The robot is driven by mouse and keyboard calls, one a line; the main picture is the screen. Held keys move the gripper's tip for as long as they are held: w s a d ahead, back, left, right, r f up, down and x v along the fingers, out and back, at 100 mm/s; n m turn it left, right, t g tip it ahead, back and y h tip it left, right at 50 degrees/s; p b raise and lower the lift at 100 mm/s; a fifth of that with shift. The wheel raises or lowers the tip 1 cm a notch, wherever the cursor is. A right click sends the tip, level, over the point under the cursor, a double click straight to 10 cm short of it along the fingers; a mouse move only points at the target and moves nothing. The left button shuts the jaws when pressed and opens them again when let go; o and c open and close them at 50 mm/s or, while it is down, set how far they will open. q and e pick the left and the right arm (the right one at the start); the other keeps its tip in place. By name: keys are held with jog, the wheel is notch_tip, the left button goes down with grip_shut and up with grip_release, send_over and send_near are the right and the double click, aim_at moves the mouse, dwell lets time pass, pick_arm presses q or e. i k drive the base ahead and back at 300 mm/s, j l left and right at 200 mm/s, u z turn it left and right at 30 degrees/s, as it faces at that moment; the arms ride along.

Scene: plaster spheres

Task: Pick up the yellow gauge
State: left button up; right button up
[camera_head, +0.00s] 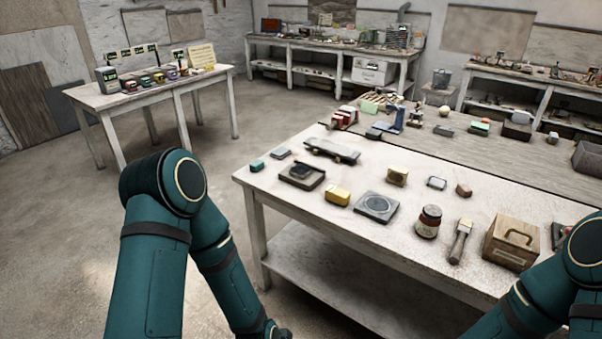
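A small yellow block-like object (337,195) lies on the near white table (300,248), close to its front edge; it may be the yellow gauge, but its details are too small to tell. A second, duller yellow-brown boxy object (397,176) stands farther back to its right. My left arm bends down in front of the table's left side, and its lower end leaves the bottom edge. My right arm crosses the lower right corner. Neither gripper shows, and neither arm visibly touches either yellow object.
A dark round-topped device (376,207) sits right of the yellow block. A brown jar (428,221), a brush (460,241) and a wooden box (511,242) stand farther right. A dark tray (302,175) lies behind left. Open floor (60,240) lies left.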

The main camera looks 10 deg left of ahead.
aim_at(340, 197)
jog(key=i+j+z, duration=0.1)
jog(key=z, duration=0.75)
jog(key=i+j+z, duration=0.1)
jog(key=j+z, duration=0.55)
jog(key=j, duration=0.25)
jog(key=j+z, duration=0.25)
jog(key=j, duration=0.75)
